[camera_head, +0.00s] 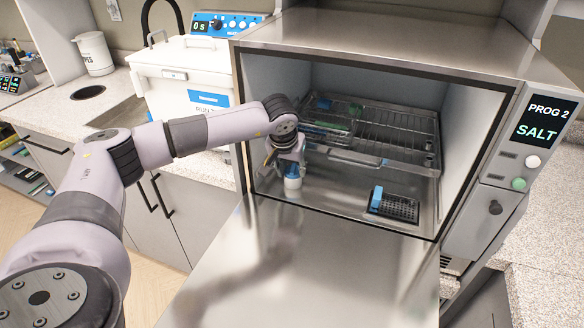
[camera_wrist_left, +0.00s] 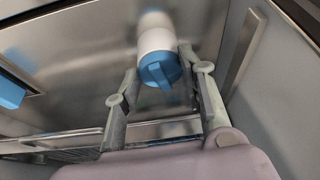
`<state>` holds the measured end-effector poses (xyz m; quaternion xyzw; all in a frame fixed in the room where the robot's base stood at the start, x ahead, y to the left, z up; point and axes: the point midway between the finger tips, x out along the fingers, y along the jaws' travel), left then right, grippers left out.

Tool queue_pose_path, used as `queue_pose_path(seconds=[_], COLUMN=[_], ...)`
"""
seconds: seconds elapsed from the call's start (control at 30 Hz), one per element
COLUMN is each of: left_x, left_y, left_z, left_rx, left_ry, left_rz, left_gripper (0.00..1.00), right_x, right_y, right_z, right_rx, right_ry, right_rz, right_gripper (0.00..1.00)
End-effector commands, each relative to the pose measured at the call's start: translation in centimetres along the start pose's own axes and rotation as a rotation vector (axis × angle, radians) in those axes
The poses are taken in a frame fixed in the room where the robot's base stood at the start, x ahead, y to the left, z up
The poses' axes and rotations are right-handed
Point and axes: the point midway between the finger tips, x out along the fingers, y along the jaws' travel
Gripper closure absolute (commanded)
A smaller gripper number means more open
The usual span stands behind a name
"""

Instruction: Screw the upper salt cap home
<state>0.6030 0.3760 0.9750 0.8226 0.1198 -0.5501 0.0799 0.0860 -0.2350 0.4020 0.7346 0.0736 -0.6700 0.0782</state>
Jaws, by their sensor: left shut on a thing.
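The blue salt cap (camera_wrist_left: 160,70), with a raised grip bar across its top, sits on a white cylinder (camera_wrist_left: 156,40) in the left wrist view. In the head view the cap (camera_head: 292,170) and white cylinder (camera_head: 292,184) show at the left of the open chamber, near its floor. My left gripper (camera_head: 285,160) reaches down over the cap. Its two fingers (camera_wrist_left: 160,68) lie on either side of the cap and are shut on it. Whether the cap is fully seated on the cylinder cannot be told. My right gripper is out of view.
A wire rack (camera_head: 390,135) is above and behind the cap. A black perforated tray with a blue piece (camera_head: 399,208) is on the chamber floor to the right. The display (camera_head: 543,122) reads PROG 2 SALT.

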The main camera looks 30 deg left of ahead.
Motion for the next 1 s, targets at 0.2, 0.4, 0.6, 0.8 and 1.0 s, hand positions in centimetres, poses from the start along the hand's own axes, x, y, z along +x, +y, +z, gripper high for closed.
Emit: queue_pose_path(seconds=[0.2,0.4,0.6,0.8,1.0], left_x=[-0.01,-0.03,0.00,0.06,0.00], left_y=[-0.19,-0.19,-0.37,-0.58,-0.51], left_z=[-0.03,-0.05,-0.07,-0.18,-0.16], left_rx=[0.165,0.180,0.224,0.398,0.391], left_ry=[0.001,0.002,0.001,0.002,0.002], left_rz=[0.071,0.077,0.094,0.167,0.163], left_gripper=[0.96,0.96,0.96,0.96,0.50], right_x=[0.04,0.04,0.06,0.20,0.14], right_y=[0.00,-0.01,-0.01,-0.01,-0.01], right_z=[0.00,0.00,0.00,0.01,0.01], right_rx=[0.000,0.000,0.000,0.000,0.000], right_ry=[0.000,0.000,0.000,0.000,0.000], right_rz=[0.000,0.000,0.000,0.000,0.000], right_gripper=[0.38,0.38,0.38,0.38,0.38])
